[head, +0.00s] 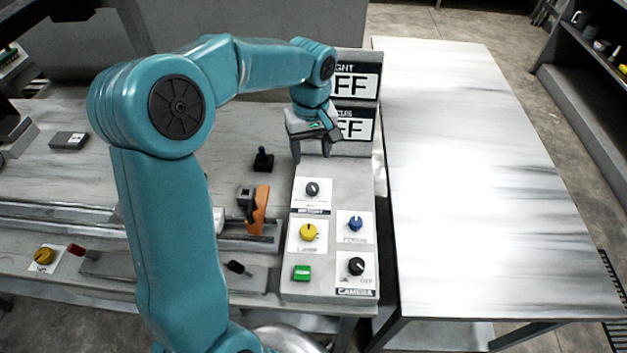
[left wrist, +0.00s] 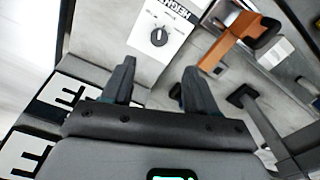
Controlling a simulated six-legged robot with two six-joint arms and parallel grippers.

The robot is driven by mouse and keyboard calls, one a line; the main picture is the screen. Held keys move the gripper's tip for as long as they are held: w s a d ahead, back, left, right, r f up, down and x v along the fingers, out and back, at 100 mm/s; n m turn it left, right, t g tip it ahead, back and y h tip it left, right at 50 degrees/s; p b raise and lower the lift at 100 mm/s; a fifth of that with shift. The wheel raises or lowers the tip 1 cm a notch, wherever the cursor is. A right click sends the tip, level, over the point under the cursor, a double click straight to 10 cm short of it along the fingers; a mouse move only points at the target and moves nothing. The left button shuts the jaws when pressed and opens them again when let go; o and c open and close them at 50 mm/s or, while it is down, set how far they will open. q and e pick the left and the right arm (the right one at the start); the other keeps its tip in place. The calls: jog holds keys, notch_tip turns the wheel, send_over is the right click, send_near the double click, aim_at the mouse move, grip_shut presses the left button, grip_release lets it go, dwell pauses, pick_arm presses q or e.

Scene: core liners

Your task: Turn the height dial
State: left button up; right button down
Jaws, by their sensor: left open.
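The height dial (head: 312,189) is a dark round knob with a pale pointer line on a white plate at the far end of the grey control panel. In the left wrist view the height dial (left wrist: 160,37) shows beside its HEIGHT label, beyond the fingertips. My left gripper (head: 311,155) is open and empty, above the panel's far end and short of the dial. In the left wrist view both fingers of my left gripper (left wrist: 157,72) stand apart, with nothing between them. My right gripper is not in view.
The panel also carries a yellow knob (head: 308,232), a blue knob (head: 356,223), a black knob (head: 356,266) and a green button (head: 302,273). OFF displays (head: 355,125) stand behind the gripper. An orange part (head: 259,207) and a black joystick (head: 263,160) are left. A bare table (head: 480,180) lies right.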

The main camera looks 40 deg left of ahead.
aim_at(312, 186)
pick_arm(q)
notch_tip(312, 186, down, 10)
jog(key=shift+f, duration=0.25)
jog(key=shift+w+d+f, duration=0.1)
jog(key=shift+w+f, duration=0.05)
jog(key=shift+f, duration=0.35)
jog(key=c, duration=1.1)
